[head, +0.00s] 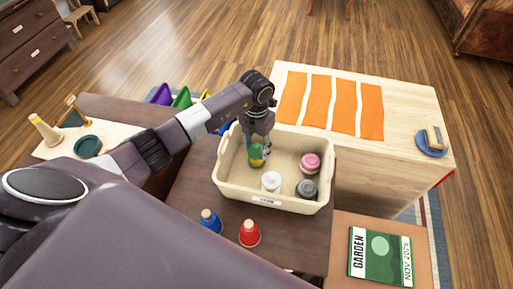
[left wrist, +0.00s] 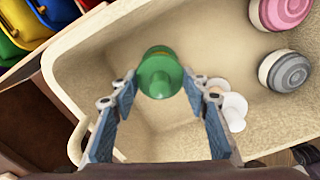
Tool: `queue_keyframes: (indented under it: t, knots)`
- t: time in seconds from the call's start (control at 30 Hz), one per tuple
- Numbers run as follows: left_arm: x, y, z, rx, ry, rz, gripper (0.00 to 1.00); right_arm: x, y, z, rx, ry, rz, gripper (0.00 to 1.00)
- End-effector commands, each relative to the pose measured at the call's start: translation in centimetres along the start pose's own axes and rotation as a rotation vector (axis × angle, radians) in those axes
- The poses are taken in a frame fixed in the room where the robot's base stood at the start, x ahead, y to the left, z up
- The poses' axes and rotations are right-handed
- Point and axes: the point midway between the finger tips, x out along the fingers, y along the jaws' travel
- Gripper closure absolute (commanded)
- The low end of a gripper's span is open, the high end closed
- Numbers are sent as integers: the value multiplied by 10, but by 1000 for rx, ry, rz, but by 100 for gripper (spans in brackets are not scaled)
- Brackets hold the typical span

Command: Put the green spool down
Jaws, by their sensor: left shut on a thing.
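My left gripper (head: 261,140) reaches down into the cream bin (head: 226,172) near its back left part and is shut on the green spool (head: 256,156). In the left wrist view the green spool (left wrist: 160,73) sits between the two fingers (left wrist: 159,82), over the bin's bare floor. Its far end is hidden, so I cannot tell whether it touches the floor. In the bin, apart from it, are a white spool (head: 271,181), a pink spool (head: 310,163) and a grey spool (head: 306,189). My right gripper is not in view.
A blue spool (head: 210,221) and a red spool (head: 249,233) stand on the brown table before the bin. A garden booklet (head: 381,257) lies at the front right.

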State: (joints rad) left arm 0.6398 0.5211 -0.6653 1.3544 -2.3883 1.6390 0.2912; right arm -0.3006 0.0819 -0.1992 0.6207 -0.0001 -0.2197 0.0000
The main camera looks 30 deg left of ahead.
Motion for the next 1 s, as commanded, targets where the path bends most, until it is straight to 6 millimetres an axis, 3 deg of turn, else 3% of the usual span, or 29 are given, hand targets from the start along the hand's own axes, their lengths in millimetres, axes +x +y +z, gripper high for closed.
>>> queue_keyframes:
  t: [0.03,0.07,0.2,0.47,0.63,1.0]
  knots:
    - [3,0,0,0,0,1,83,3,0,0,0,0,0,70]
    - [3,0,0,0,0,1,57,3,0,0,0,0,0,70]
    - [2,0,0,0,1,0,42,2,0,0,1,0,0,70]
    - [2,0,0,0,1,0,41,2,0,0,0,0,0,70]
    - [-8,1,1,0,-2,1,41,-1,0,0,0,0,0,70]
    - [-84,1,1,2,-3,1,41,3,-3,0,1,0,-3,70]
